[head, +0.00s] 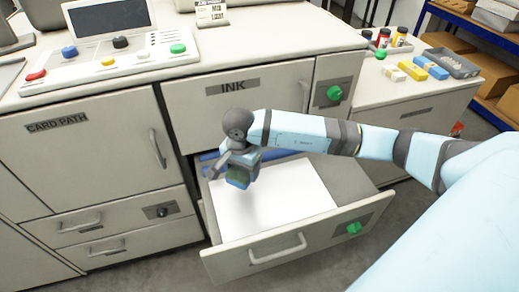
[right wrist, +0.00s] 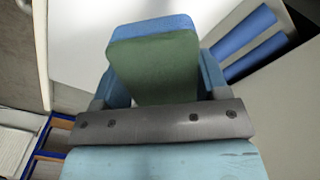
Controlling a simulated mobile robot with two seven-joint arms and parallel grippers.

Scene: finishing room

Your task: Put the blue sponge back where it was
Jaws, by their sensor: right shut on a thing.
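The blue sponge (head: 237,181), with a green face, is between the fingers of my right gripper (head: 240,170) in the head view. In the right wrist view the sponge (right wrist: 153,66) shows its green side and a blue edge, with a blue finger on each side of it. My right gripper is shut on it and holds it over the open drawer (head: 275,258). A white sheet (head: 285,195) lies in the drawer below the sponge. My left gripper is in neither view.
Blue rolls (head: 212,156) lie at the drawer's back; they also show in the right wrist view (right wrist: 245,45). The side counter at right holds a blue block (head: 432,69), a yellow block (head: 412,71), a grey tray (head: 455,63) and small jars. The control panel (head: 115,55) stands at upper left.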

